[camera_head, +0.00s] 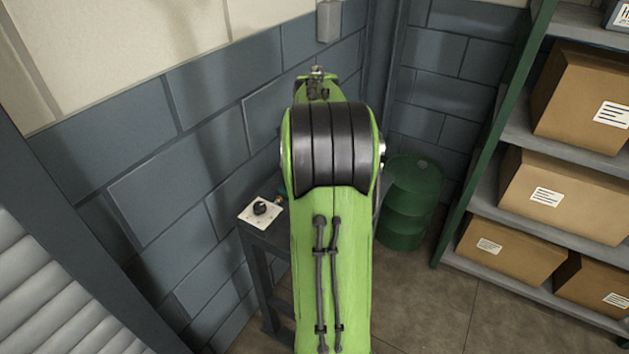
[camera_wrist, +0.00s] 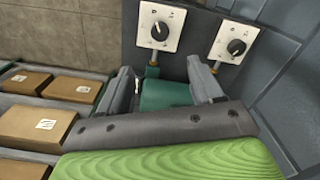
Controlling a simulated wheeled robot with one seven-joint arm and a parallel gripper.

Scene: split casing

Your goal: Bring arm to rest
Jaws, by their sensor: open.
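My gripper (camera_wrist: 165,85) shows in the wrist view with its two grey fingers spread apart. No object is held between them. In the head view my green arm fills the middle, and the gripper itself is hidden or cannot be made out. Two white plates with black dials, the left one (camera_wrist: 160,28) and the right one (camera_wrist: 236,42), lie beyond the fingers in the wrist view. The fingers appear apart from both plates.
A dark table (camera_head: 262,262) stands against the block wall, with a white dial plate (camera_head: 261,210) on it. A green drum (camera_head: 412,205) stands in the corner. Shelves with cardboard boxes (camera_head: 560,190) line the right. Floor (camera_head: 440,300) between arm and shelves is clear.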

